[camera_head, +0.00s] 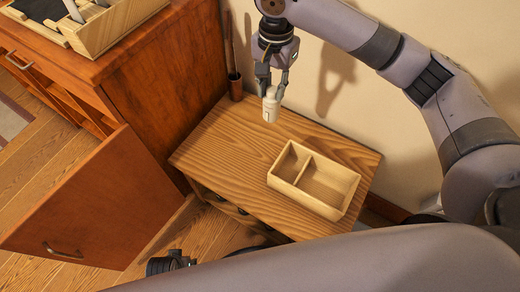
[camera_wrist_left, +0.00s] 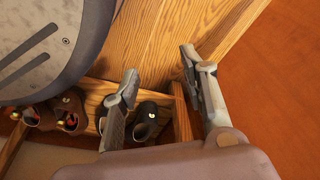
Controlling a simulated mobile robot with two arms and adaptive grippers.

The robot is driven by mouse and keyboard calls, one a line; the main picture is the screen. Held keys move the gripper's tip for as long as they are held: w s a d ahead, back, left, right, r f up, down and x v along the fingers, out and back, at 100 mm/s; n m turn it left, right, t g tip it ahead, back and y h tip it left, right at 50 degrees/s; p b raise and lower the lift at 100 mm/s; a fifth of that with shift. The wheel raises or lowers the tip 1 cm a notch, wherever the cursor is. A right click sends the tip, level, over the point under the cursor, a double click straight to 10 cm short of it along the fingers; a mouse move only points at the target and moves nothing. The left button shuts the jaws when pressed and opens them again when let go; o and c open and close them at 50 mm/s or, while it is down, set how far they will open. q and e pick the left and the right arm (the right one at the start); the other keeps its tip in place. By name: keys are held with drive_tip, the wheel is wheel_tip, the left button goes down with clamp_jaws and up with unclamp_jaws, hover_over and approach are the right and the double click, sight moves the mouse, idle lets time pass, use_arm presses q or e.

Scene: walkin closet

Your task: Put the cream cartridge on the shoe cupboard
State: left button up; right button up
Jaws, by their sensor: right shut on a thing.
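The cream cartridge (camera_head: 270,106) is a small white cylinder, upright in my right gripper (camera_head: 271,88), which is shut on it. It shows over the back part of the shoe cupboard (camera_head: 232,142), a low cupboard with a wood-grain top. I cannot tell whether its base touches that top. My left gripper (camera_wrist_left: 160,64) shows in the left wrist view with its fingers apart and nothing between them, near the cupboard's wood (camera_wrist_left: 160,40). The cartridge does not show there.
A two-compartment wooden box (camera_head: 330,187) stands on the cupboard's right part. A dark brown holder (camera_head: 235,87) with thin sticks stands at its back left corner. Shoes (camera_wrist_left: 146,122) sit inside the cupboard. An open cabinet door (camera_head: 95,205) is at left. The top's left part is clear.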

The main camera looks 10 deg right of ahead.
sight(271, 115)
wheel_tip(271, 115, down, 10)
drive_tip(key=b, duration=0.2)
drive_tip(key=shift+f+b, duration=0.2)
drive_tip(key=shift+b, duration=0.15)
use_arm(q)
drive_tip(key=w+r+t+b, duration=0.1)
drive_tip(key=w+r+b, duration=0.1)
drive_tip(key=r, duration=1.5)
drive_tip(key=shift+w+r, duration=0.15)
drive_tip(key=shift+w, duration=0.5)
use_arm(e)
wheel_tip(271, 115, down, 9)
drive_tip(key=shift+f, duration=0.15)
use_arm(q)
drive_tip(key=shift+d, duration=0.1)
use_arm(e)
drive_tip(key=shift+f, duration=0.1)
drive_tip(key=o, duration=0.4)
use_arm(q)
drive_tip(key=shift+f, duration=0.4)
use_arm(e)
drive_tip(key=o, duration=0.5)
